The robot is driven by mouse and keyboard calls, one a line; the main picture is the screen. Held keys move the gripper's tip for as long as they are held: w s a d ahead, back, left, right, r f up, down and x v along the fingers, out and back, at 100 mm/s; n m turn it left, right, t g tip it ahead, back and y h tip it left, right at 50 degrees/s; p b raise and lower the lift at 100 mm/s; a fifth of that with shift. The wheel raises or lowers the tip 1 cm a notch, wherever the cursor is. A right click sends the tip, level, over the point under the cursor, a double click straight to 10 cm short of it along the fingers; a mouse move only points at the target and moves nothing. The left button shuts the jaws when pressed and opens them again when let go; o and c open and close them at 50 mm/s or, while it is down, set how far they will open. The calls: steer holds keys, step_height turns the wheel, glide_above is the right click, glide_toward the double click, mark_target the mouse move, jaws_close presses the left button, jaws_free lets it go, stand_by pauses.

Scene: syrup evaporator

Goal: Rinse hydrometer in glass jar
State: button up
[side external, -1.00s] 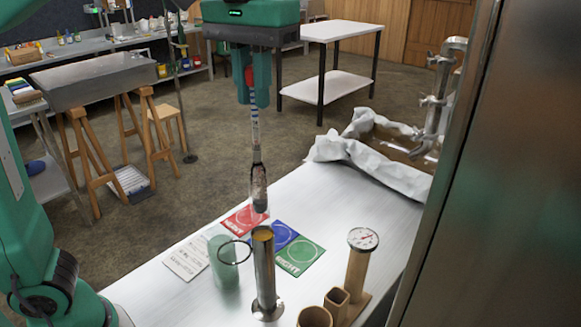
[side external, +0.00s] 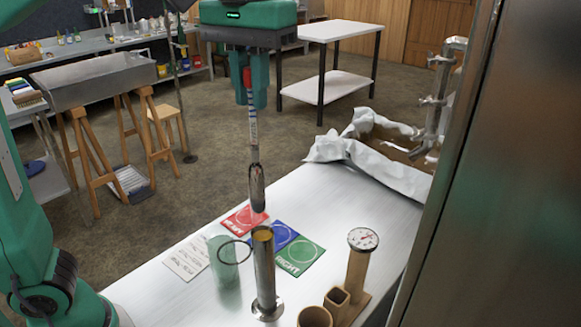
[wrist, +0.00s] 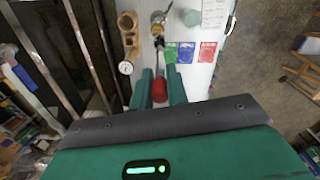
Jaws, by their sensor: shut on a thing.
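My gripper (side external: 252,95) is shut on the red top end of the hydrometer (side external: 257,185). The hydrometer hangs nearly upright, with a striped stem and a shiny bulb at its lower end. In the side view the bulb is above and behind the steel cylinder's mouth, apart from it. The greenish glass jar (side external: 223,265) stands on the bench left of that cylinder. In the wrist view, the hydrometer's red end (wrist: 159,90) sits between my fingers (wrist: 160,88), and the jar (wrist: 193,17) is at the top, right of the cylinder.
The steel cylinder (side external: 265,275) holds amber liquid and has a ring at its left. A dial gauge (side external: 363,239) and wooden holders (side external: 337,300) stand right. Red, blue and green cards (side external: 299,255) and a printed sheet (side external: 186,257) lie flat.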

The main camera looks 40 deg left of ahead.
steer(key=s+a+f+n, duration=0.1)
steer(key=a+f+n, duration=0.3)
steer(key=a, duration=0.6)
step_height(320, 180, down, 3)
steer(key=shift+s+a+r, duration=0.15)
steer(key=shift+s+a, duration=0.2)
steer(key=shift+a, duration=0.05)
steer(key=shift+f, duration=0.2)
step_height(320, 180, down, 18)
stand_by(2.6)
